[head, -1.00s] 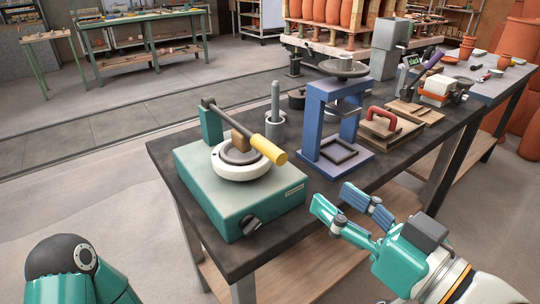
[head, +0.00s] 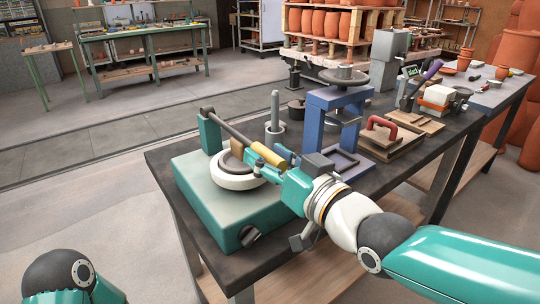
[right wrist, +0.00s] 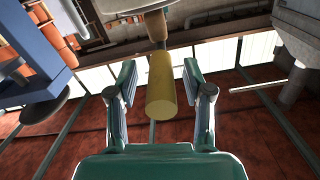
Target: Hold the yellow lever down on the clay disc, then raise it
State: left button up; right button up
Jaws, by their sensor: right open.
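The yellow lever grip (head: 268,154) is the end of a dark bar (head: 231,130) hinged on a green post at the back of the green machine (head: 205,205). A tan block (head: 237,147) hangs under the bar, close over the clay disc (head: 228,161), which sits in a white ring (head: 232,182). I cannot tell if block and disc touch. My right gripper (head: 272,163) is open at the grip. In the right wrist view the yellow grip (right wrist: 161,85) lies between the open fingers, with gaps on both sides. My left gripper is out of view.
A blue press frame (head: 322,125) stands close behind my right gripper. A grey cylinder with a rod (head: 275,128) stands behind the lever. A red-handled board (head: 383,135) and other tools lie further right on the dark bench (head: 165,160).

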jog(key=shift+w+a, duration=0.1)
grip_shut()
dwell(0.3)
